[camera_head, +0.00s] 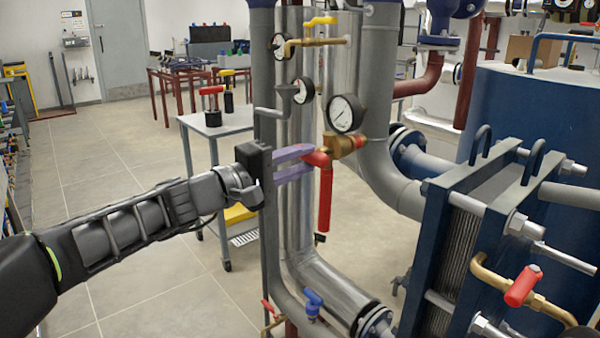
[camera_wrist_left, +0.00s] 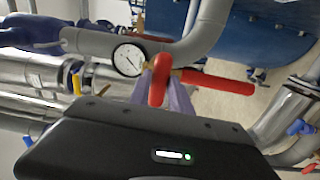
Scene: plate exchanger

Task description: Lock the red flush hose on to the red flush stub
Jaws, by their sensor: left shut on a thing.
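The red flush hose (camera_head: 324,200) hangs straight down from a short red bend at its top, and it also shows in the left wrist view (camera_wrist_left: 215,82). My left gripper (camera_head: 312,161) is shut on the red bend; its lilac fingers come from the left. The bend meets a brass fitting with a red band (camera_head: 358,142), which appears to be the red flush stub. It sits beside the large grey pipe, just below a round gauge (camera_head: 345,113). I cannot tell whether the joint is locked. My right gripper is in neither view.
Vertical steel pipes (camera_head: 298,200) stand close behind my left gripper. The blue plate exchanger (camera_head: 430,250) is to the right, with a brass pipe and red-ended part (camera_head: 523,285). A grey cart (camera_head: 225,122) stands behind on the left. The floor at left is clear.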

